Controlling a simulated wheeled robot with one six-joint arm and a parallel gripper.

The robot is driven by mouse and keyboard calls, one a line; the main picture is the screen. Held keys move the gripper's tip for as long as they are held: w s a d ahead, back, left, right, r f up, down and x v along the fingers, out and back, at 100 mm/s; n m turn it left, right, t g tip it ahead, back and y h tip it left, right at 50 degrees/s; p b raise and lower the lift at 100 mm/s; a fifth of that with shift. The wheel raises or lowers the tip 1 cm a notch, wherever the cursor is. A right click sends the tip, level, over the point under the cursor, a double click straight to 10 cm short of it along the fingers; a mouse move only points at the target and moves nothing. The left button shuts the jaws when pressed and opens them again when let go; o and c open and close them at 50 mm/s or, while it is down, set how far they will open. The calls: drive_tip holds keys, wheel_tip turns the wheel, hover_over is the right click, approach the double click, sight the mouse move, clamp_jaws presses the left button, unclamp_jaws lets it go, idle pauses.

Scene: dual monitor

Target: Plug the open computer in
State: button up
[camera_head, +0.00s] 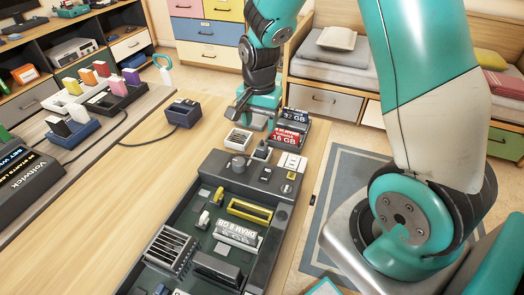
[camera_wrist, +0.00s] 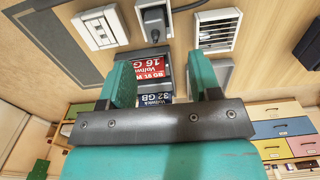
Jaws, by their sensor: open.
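The open computer (camera_head: 215,225) lies on the wooden table, its case open upward with a memory stick, a yellow-framed slot and a vented block showing. A dark plug (camera_wrist: 154,18) lies between a white socket plate (camera_wrist: 100,25) and a vented fan unit (camera_wrist: 217,32) in the wrist view; I cannot tell whether it is seated in anything. In the head view the plug (camera_head: 262,151) is near the case's far edge. My gripper (camera_head: 258,118) is open and empty above the table's far end. Its fingers (camera_wrist: 161,82) frame memory boxes in the wrist view, with no contact visible.
Red and dark memory boxes (camera_head: 287,133) stand near my gripper. A dark box with a cable (camera_head: 184,113) sits left on the table. Colourful modules in racks (camera_head: 96,90) line the left edge.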

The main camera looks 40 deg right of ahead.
sight(262, 145)
wheel_tip(262, 145, down, 3)
drive_tip(key=shift+f, duration=0.1)
drive_tip(key=f, duration=0.5)
drive_tip(key=shift+s+d+f, duration=0.1)
drive_tip(key=shift+s+d, duration=0.05)
drive_tip(key=shift+s, duration=0.15)
drive_tip(key=c, duration=1)
